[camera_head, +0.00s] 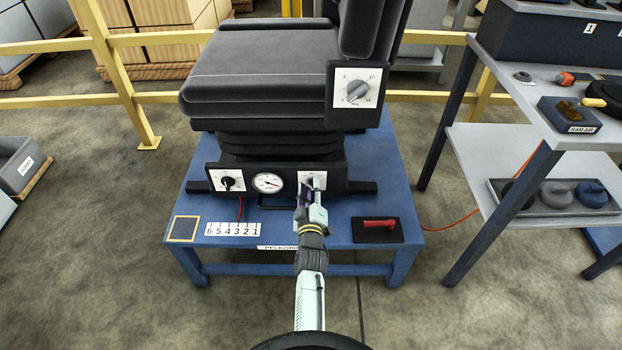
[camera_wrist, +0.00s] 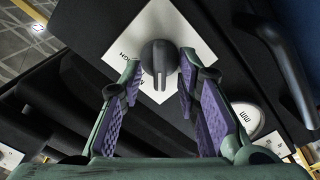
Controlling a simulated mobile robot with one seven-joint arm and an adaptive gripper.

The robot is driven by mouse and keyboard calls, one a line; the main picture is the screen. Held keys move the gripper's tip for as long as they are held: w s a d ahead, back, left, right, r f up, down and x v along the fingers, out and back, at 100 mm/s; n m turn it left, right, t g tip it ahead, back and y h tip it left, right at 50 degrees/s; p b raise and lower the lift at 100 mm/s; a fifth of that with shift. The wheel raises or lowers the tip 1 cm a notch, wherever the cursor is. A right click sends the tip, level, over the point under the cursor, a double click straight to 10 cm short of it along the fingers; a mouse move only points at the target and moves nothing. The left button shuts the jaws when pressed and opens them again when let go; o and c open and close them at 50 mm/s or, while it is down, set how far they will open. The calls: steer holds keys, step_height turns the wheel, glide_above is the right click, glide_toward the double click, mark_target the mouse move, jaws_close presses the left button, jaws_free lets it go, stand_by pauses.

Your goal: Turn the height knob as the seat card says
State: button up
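A black seat (camera_head: 260,75) stands on a blue platform (camera_head: 370,170). Its base front carries a left knob (camera_head: 228,182) on a white plate, a round gauge (camera_head: 268,183) and a right white plate (camera_head: 318,178), largely hidden by my gripper. In the wrist view a dark round knob (camera_wrist: 160,56) with a ridge sits on a white plate with partly hidden lettering. My gripper (camera_wrist: 160,75) is open, its purple-padded fingers on either side of this knob; I cannot tell whether they touch it. In the head view my gripper (camera_head: 311,188) is at the right plate. No seat card is readable.
A weight dial (camera_head: 357,92) is on the seat's side. A number strip (camera_head: 233,229), a framed square (camera_head: 184,228) and a red lever (camera_head: 379,223) on a black plate lie on the platform. A grey trolley (camera_head: 530,100) stands right; yellow rails (camera_head: 150,40) run behind.

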steer(key=shift+w, duration=0.25)
jaws_close()
stand_by(0.3)
